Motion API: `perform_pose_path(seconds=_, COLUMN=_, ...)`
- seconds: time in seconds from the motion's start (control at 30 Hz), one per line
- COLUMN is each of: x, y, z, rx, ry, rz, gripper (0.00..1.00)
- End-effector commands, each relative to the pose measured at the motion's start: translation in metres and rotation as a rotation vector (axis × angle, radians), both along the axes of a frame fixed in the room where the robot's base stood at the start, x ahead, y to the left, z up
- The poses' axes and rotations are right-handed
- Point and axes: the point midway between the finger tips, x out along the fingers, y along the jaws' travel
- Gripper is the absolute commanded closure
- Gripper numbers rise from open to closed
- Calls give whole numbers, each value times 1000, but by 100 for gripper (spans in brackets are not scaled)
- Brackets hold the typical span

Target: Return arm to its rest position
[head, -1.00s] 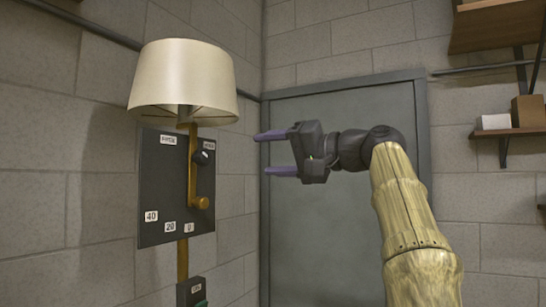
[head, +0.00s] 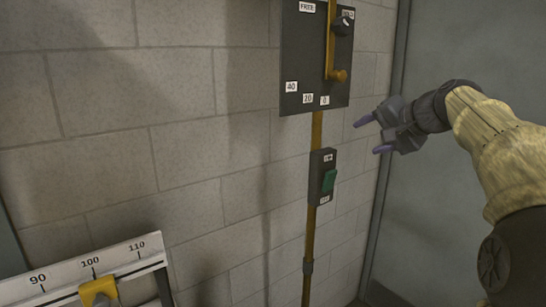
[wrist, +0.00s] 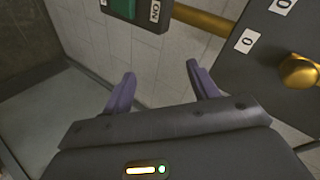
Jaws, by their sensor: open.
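My gripper (head: 374,135) is open and empty, with its two purple fingers apart. In the head view it is right of the wall's dark panel and switch box, touching neither. My arm reaches in from the right edge. In the wrist view my gripper (wrist: 160,85) also shows open, with nothing between the fingers.
The dark panel (head: 300,60) bears a brass lever (head: 330,50) and number labels. A box with a green switch (head: 328,181) sits below on a brass pole (head: 309,245). A white scale (head: 65,275) with a yellow slider (head: 98,291) is at lower left. A grey door (head: 460,210) stands behind my arm.

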Motion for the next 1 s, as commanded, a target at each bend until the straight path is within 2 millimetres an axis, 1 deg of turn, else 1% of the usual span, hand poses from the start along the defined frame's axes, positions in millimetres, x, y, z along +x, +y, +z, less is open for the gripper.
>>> perform_pose_path(seconds=0.03, x=-1, y=8, z=-23, rx=-29, ry=46, rz=0, gripper=41)
perform_pose_path(seconds=0.07, x=-2, y=10, z=-37, rx=-49, ry=72, rz=0, gripper=41)
perform_pose_path(seconds=0.1, x=-5, y=14, z=-55, rx=-77, ry=103, rz=0, gripper=41)
perform_pose_path(seconds=0.17, x=-10, y=20, z=-82, rx=-119, ry=148, rz=2, gripper=41)
perform_pose_path(seconds=0.2, x=-15, y=24, z=-100, rx=-149, ry=178, rz=6, gripper=41)
perform_pose_path(seconds=0.23, x=-19, y=26, z=-112, rx=-171, ry=200, rz=9, gripper=41)
perform_pose_path(seconds=0.27, x=-23, y=29, z=-125, rx=-194, ry=221, rz=15, gripper=41)
perform_pose_path(seconds=0.3, x=-31, y=32, z=-142, rx=-226, ry=249, rz=23, gripper=41)
perform_pose_path(seconds=0.37, x=-42, y=37, z=-167, rx=-275, ry=288, rz=39, gripper=41)
perform_pose_path(seconds=0.4, x=-51, y=40, z=-183, rx=-308, ry=314, rz=52, gripper=41)
perform_pose_path(seconds=0.47, x=-66, y=45, z=-205, rx=-357, ry=348, rz=75, gripper=41)
perform_pose_path(seconds=0.5, x=-76, y=48, z=-220, rx=-391, ry=371, rz=92, gripper=41)
perform_pose_path(seconds=0.57, x=-93, y=52, z=-241, rx=-441, ry=402, rz=122, gripper=41)
perform_pose_path(seconds=0.6, x=-105, y=55, z=-255, rx=-474, ry=421, rz=143, gripper=41)
perform_pose_path(seconds=0.67, x=-124, y=58, z=-274, rx=-524, ry=448, rz=180, gripper=41)
perform_pose_path(seconds=0.7, x=-138, y=61, z=-287, rx=-556, ry=466, rz=206, gripper=41)
perform_pose_path(seconds=0.77, x=-159, y=64, z=-304, rx=-604, ry=488, rz=249, gripper=41)
perform_pose_path(seconds=0.8, x=-173, y=66, z=-315, rx=-636, ry=501, rz=280, gripper=41)
perform_pose_path(seconds=0.87, x=-195, y=69, z=-331, rx=-681, ry=520, rz=328, gripper=41)
perform_pose_path(seconds=0.9, x=-210, y=70, z=-340, rx=-707, ry=530, rz=360, gripper=41)
perform_pose_path(seconds=1.0, x=-240, y=73, z=-358, rx=-761, ry=547, rz=430, gripper=41)
